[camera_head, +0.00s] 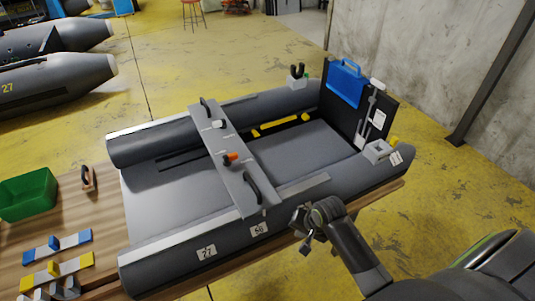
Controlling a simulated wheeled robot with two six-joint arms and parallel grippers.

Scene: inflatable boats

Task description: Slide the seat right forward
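The seat (232,165) is a grey plank lying across both side tubes of the grey inflatable boat (170,138). It has a black handle at each end: the far handle (205,107) and the near handle (252,187). An orange-and-dark item and a white-and-dark item sit on top of it. My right gripper (304,243) is beside the near tube, to the right of the seat's near end and apart from the near handle. Its fingers are small and dark, so their opening is unclear. My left gripper is out of view.
The dark transom board (384,112) with a blue container (346,84) stands at the boat's right end. A green bin (27,194) and several small blue, yellow and grey parts lie on the wooden table (95,220) at left. Two more grey tubes (50,82) lie behind.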

